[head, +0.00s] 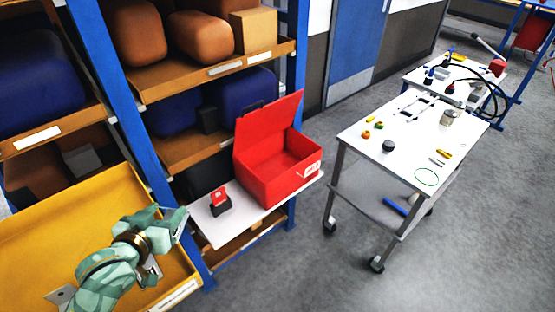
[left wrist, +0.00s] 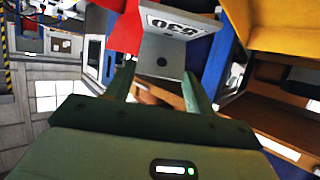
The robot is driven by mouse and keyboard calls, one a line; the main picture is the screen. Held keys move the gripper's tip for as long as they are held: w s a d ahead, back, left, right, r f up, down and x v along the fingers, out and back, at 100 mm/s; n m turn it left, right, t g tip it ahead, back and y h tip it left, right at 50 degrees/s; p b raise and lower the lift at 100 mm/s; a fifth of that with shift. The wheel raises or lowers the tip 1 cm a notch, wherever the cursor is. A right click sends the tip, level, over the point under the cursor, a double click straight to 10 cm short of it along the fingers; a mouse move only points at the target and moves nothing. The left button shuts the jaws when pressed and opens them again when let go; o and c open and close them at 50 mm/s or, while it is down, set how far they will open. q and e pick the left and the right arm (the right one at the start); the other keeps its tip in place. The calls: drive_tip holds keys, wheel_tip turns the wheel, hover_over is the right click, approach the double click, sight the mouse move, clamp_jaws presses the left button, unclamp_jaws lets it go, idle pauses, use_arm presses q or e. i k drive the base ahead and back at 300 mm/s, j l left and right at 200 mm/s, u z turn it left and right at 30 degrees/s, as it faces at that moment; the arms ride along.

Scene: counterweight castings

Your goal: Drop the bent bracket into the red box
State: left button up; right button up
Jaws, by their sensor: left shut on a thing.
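My left gripper (head: 176,222) is over the right side of the yellow tray, left of the red box and apart from it. It is shut on the bent bracket (left wrist: 163,55), a grey metal piece with a dark hole and a white label with black print, held between the fingertips in the left wrist view. In the head view the bracket is mostly hidden by the gripper. The red box (head: 272,183) stands on a white shelf board with its lid raised and its top open. Red also shows behind the bracket in the left wrist view. My right gripper is not in view.
The yellow tray (head: 100,212) holds another grey plate with a hole (head: 61,295). A small red and black item (head: 220,201) sits on the white board (head: 217,231) left of the box. A blue rack post (head: 118,115) rises behind. A white cart (head: 388,170) stands to the right.

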sight(273, 178)
drive_tip(key=i+l+u, duration=0.15)
drive_tip(key=i+l, duration=0.15)
drive_tip(key=i+l+u, duration=0.2)
drive_tip(key=i+l, duration=0.15)
drive_tip(key=i+l+u, duration=0.15)
drive_tip(key=i+l, duration=0.15)
drive_tip(key=l, duration=0.15)
drive_tip(key=i+l+u, duration=0.15)
drive_tip(key=l, duration=0.3)
drive_tip(key=i+l+u, duration=0.15)
drive_tip(key=i+l, duration=0.2)
drive_tip(key=l, duration=0.1)
